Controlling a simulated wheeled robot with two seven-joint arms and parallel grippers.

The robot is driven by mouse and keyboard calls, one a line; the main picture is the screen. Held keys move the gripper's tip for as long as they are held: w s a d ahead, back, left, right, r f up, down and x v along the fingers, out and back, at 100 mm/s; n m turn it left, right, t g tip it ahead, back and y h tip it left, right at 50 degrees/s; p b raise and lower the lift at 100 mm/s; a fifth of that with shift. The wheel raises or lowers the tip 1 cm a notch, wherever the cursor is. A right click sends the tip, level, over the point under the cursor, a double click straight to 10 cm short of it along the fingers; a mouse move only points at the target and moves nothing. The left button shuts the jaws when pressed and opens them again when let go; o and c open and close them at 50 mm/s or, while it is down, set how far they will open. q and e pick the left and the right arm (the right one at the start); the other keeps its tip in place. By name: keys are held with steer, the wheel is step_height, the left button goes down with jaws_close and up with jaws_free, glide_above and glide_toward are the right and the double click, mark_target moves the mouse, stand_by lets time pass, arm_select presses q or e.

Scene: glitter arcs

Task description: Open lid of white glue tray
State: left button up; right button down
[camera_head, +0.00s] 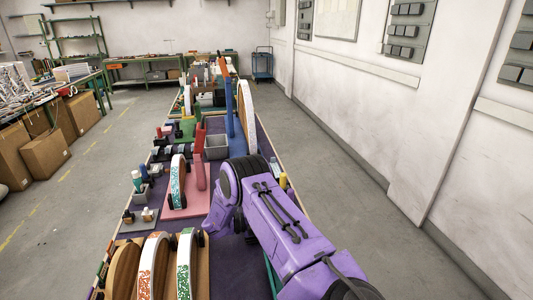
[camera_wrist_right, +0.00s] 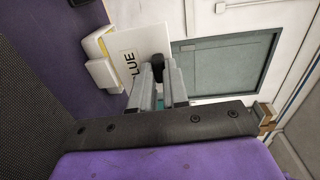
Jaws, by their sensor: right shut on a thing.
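In the right wrist view, a white panel marked "LUE" (camera_wrist_right: 135,55), the first letter hidden, belongs to the white glue tray. A white block-like part of the tray (camera_wrist_right: 103,73) and a yellow strip (camera_wrist_right: 95,43) show at its left. My right gripper (camera_wrist_right: 158,78) is at the panel's right edge, its grey fingers shut on a small dark knob (camera_wrist_right: 157,61). The fingers hide part of the panel, and I cannot tell how far the lid is raised. In the head view my purple right arm covers the tray's place. My left gripper is out of view.
A grey framed panel (camera_wrist_right: 228,62) lies right of the tray in the wrist view. In the head view, the long purple-topped table (camera_head: 228,262) holds colourful arches, a grey bin (camera_head: 216,147) and small bottles. Floor right of the table is clear.

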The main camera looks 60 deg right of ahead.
steer(key=shift+w+d+r, duration=0.1)
steer(key=shift+d+r, duration=0.05)
steer(key=c, duration=1.1)
jaws_free()
